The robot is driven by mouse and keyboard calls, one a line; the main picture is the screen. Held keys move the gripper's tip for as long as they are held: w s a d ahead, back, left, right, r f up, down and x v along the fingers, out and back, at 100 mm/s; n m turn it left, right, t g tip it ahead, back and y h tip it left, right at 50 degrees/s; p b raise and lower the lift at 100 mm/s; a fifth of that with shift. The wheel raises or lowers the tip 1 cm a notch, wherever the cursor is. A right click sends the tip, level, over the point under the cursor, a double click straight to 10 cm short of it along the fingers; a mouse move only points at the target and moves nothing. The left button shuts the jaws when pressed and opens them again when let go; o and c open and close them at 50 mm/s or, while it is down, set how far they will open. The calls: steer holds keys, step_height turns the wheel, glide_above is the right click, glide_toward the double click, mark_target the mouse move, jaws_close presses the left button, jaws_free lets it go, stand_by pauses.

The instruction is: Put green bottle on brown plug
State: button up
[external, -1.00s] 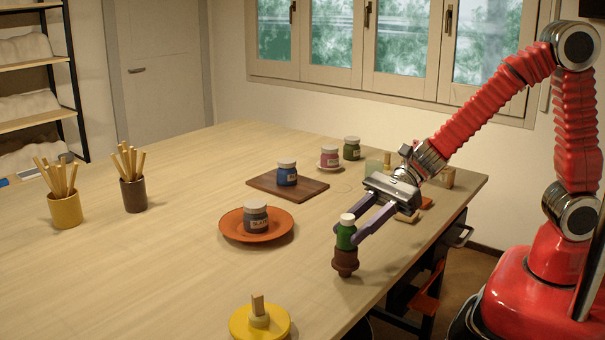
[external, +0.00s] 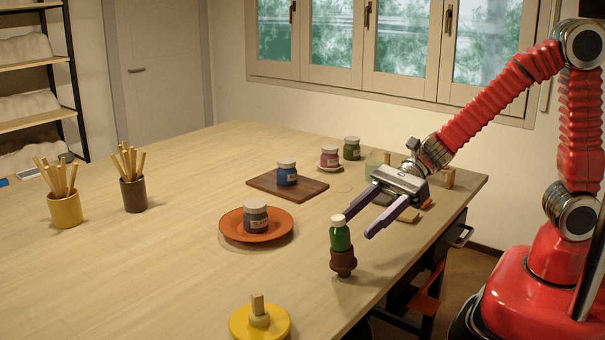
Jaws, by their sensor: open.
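The green bottle (external: 340,238) with a white cap stands upright on the brown plug (external: 343,262) near the table's right front edge. My gripper (external: 358,226) is open and empty. Its two purple fingers are spread just behind and to the right of the bottle and look clear of it, though one fingertip overlaps the cap's edge in the picture.
An orange plate (external: 227,228) with a dark grey jar (external: 255,217) lies left of the bottle. Behind it is a brown board (external: 311,189) with a blue jar (external: 287,174). A yellow disc (external: 243,325) with a peg is in front.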

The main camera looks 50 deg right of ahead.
steer(key=v, duration=0.9)
steer(key=shift+d, duration=0.2)
steer(key=shift+s, duration=0.1)
stand_by(0.5)
steer(key=s+d+n+h, duration=0.2)
steer(key=d+n+h, duration=0.2)
steer(key=d+n, duration=0.3)
steer(key=s+d+n+t+h, duration=0.1)
steer(key=s+d+n+h, duration=0.2)
steer(key=d, duration=1)
steer(key=s+d+n+t+h, duration=0.1)
steer(key=s+d+n+h, duration=0.2)
steer(key=d+n+h, duration=0.3)
steer(key=d+n, duration=0.4)
steer(key=shift+d+r+n, duration=0.3)
steer(key=shift+d+r, duration=0.05)
steer(key=shift+r, duration=0.05)
